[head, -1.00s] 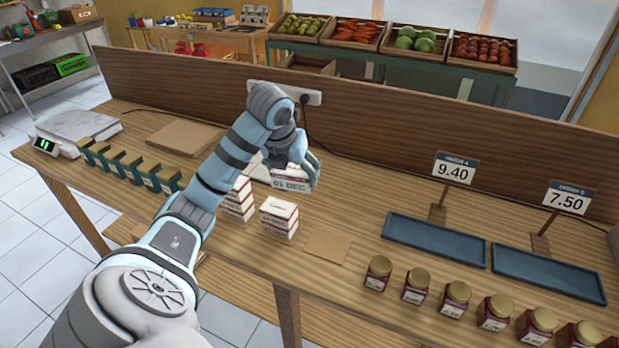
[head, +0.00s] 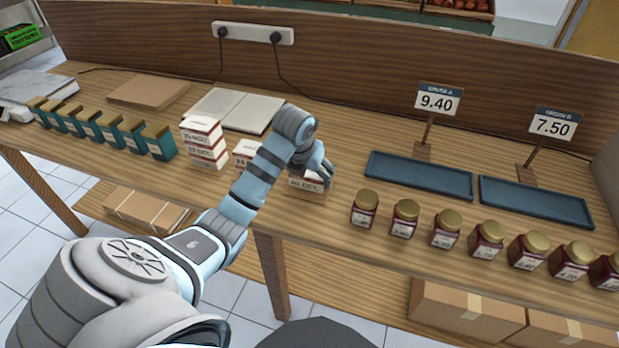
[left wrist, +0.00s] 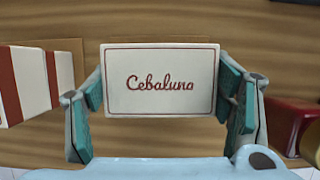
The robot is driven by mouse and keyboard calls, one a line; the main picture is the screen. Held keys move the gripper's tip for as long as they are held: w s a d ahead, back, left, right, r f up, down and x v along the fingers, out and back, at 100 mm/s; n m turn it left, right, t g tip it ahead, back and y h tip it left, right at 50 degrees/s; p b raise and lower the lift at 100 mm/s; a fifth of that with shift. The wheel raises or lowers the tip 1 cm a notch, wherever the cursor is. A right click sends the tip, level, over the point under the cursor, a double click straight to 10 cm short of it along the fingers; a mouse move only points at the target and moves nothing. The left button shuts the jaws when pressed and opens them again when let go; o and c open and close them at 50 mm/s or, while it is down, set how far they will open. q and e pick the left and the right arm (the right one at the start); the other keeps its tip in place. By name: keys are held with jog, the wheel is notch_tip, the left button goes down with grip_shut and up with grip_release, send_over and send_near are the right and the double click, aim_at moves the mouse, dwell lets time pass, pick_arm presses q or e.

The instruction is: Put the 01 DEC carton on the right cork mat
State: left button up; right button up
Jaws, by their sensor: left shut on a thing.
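My left gripper (head: 316,172) is shut on the 01 DEC carton (head: 308,186), a white and red box with its date side facing me. In the left wrist view the carton's white top (left wrist: 160,82), lettered "Cebaluna", sits between the two fingers (left wrist: 161,100). The carton is over the spot of the right cork mat, which it and the gripper mostly hide; a tan edge (left wrist: 93,92) shows beside it. I cannot tell whether it touches the mat. Other cartons stand to the left, a stack (head: 205,146) and one (head: 245,152) partly behind my arm. My right gripper is not in view.
Jam jars (head: 365,208) stand in a row close to the right of the carton. Two blue trays (head: 420,176) with price signs lie behind them. Teal tins (head: 158,142) and an open book-like white board (head: 235,110) are to the left.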

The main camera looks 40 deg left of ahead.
pick_arm(q)
jog(key=shift+f, duration=0.75)
jog(key=shift+a+f, duration=0.1)
jog(key=shift+f, duration=0.15)
jog(key=o, duration=1.2)
jog(key=shift+o, duration=0.2)
jog(key=shift+r, duration=0.2)
